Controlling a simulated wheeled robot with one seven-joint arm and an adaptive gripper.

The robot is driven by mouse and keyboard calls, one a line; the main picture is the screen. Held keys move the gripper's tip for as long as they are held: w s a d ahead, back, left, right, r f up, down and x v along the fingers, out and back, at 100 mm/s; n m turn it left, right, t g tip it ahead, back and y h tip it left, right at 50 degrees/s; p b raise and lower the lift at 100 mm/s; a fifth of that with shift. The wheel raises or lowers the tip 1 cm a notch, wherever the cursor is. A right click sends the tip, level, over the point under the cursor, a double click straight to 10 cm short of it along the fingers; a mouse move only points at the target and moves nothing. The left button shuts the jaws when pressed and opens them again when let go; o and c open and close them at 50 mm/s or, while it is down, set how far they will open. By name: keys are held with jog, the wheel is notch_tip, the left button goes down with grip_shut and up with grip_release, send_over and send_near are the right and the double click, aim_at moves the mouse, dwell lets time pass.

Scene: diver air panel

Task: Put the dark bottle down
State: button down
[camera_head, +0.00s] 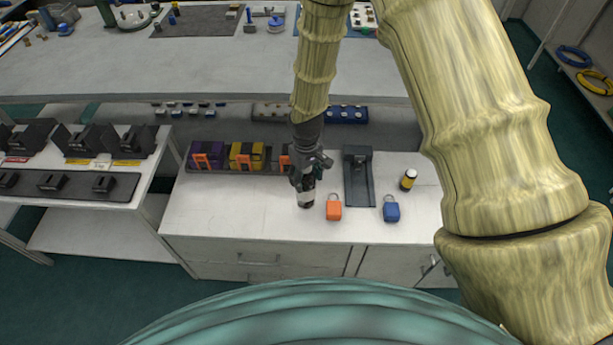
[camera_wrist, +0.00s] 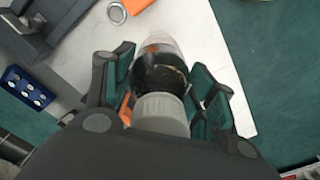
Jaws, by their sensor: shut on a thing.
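The dark bottle (camera_head: 305,200) is in my gripper (camera_head: 308,174), just above or on the white cabinet top (camera_head: 240,215); I cannot tell whether its base touches. It looks upright, dark with a pale band, in the head view. In the wrist view the bottle (camera_wrist: 160,75) shows a grey cap (camera_wrist: 162,112) towards me and lies between the two fingers of my gripper (camera_wrist: 160,85), which are shut on it. My gripper hides its upper part in the head view.
An orange padlock (camera_head: 334,210) is close on the right, then a blue padlock (camera_head: 391,211). A dark stand (camera_head: 358,178) and purple and yellow boxes (camera_head: 245,157) are behind. The cabinet top left of my gripper is clear.

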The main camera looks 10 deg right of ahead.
jog(key=shift+w+d+f, duration=0.1)
jog(key=shift+w+d, duration=0.1)
jog(key=shift+w, duration=0.6)
jog(key=shift+f+p, duration=0.7)
jog(key=shift+f, duration=1.15)
jog(key=c, duration=0.5)
grip_release()
jog(key=shift+r+b, duration=1.35)
jog(key=shift+r, duration=4.75)
